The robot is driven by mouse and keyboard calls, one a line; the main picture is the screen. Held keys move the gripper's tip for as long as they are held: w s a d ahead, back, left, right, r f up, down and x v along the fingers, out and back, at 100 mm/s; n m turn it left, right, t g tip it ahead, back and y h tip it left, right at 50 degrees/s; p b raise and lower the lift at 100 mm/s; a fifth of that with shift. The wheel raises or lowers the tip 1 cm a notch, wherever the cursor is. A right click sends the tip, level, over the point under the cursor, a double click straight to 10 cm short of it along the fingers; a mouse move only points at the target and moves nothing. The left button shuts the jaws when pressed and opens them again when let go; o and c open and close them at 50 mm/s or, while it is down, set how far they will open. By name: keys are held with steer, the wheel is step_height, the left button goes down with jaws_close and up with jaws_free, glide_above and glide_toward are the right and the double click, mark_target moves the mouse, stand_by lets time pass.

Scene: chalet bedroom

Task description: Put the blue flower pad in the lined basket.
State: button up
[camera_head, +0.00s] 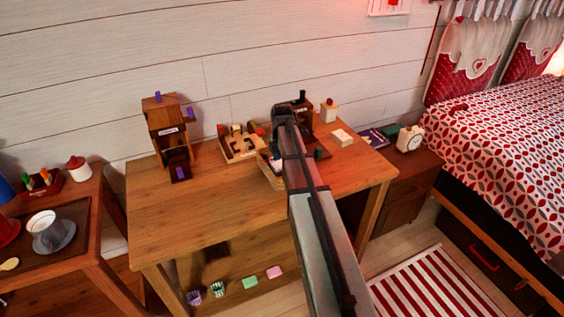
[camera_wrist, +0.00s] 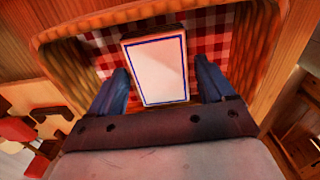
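The lined basket (camera_wrist: 52,62) fills most of the wrist view, with wicker walls and a red-and-white checked lining (camera_wrist: 212,40). In the head view the basket (camera_head: 270,178) is on the desk, partly hidden by my arm. A white pad with a thin blue border (camera_wrist: 160,72) lies over the lining, within the basket's rim; no flower shows on its visible face. My gripper (camera_wrist: 161,70) is over the basket with its blue-grey fingers apart, one on each side of the pad. A small gap shows at the right finger; the left finger is very close to the pad's edge.
The desk (camera_head: 210,210) has a clear front left. A small wooden house-like stand (camera_head: 166,125), a shallow tray of small items (camera_head: 240,145) and a pale block (camera_head: 342,137) stand around. A side table (camera_head: 75,230) is at left, a bed (camera_head: 510,140) at right.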

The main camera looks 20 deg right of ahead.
steer(key=shift+o, duration=0.4)
steer(key=shift+r, duration=0.1)
step_height(320, 180, up, 12)
stand_by(0.5)
steer(key=shift+d, duration=0.1)
